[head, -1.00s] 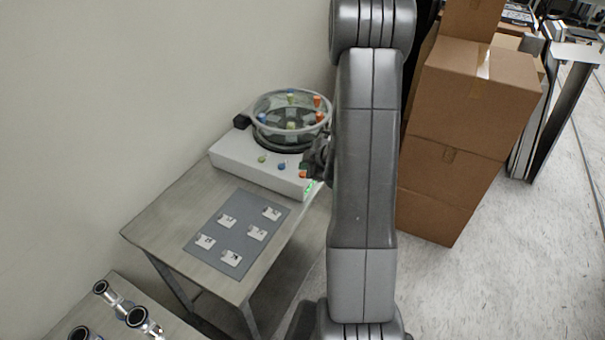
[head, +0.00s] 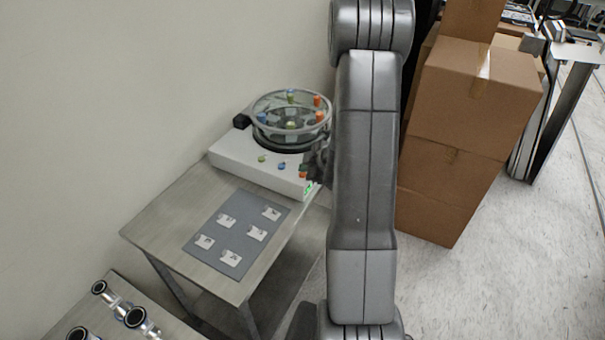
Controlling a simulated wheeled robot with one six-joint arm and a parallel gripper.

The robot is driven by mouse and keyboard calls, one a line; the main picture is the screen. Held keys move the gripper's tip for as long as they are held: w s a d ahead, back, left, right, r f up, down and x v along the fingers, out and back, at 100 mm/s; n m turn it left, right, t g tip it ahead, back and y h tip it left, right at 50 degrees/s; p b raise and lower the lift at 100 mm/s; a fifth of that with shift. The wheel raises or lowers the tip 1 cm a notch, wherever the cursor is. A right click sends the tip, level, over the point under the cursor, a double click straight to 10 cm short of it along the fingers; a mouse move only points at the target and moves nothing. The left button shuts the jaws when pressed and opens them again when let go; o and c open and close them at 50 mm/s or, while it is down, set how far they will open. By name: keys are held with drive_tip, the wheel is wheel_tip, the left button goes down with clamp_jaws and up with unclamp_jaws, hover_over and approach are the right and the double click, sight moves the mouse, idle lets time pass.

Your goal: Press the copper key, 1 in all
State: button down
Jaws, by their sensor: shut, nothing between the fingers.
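The white machine (head: 250,173) stands on the back of the grey table, with a round clear-walled bowl (head: 290,120) on it. Its top has a green key (head: 262,158), a blue key (head: 282,166) and an orange, copper-coloured key (head: 303,175) in a row along the front. My gripper (head: 308,170) is shut and empty. It is dark, small in view and partly hidden by my arm. It appears at or just above the copper key; I cannot tell whether it touches.
A grey mat (head: 215,248) with several small white labelled pieces lies on the front of the table (head: 165,215). Metal fittings (head: 137,318) stand on a lower surface at the bottom left. Stacked cardboard boxes (head: 470,100) stand right of my arm. A plain wall is behind the table.

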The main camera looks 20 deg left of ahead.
drive_tip(key=shift+f+b, duration=0.35)
drive_tip(key=shift+f, duration=0.15)
drive_tip(key=shift+r, duration=0.1)
idle(0.5)
drive_tip(key=shift+r+p, duration=0.8)
drive_tip(key=shift+p, duration=0.1)
wheel_tip(320, 180, up, 5)
drive_tip(key=p, duration=0.4)
drive_tip(key=shift+p, duration=0.35)
drive_tip(key=shift+f, duration=0.1)
wheel_tip(320, 180, down, 2)
drive_tip(key=shift+b, duration=1.15)
wheel_tip(320, 180, up, 6)
drive_tip(key=p, duration=0.4)
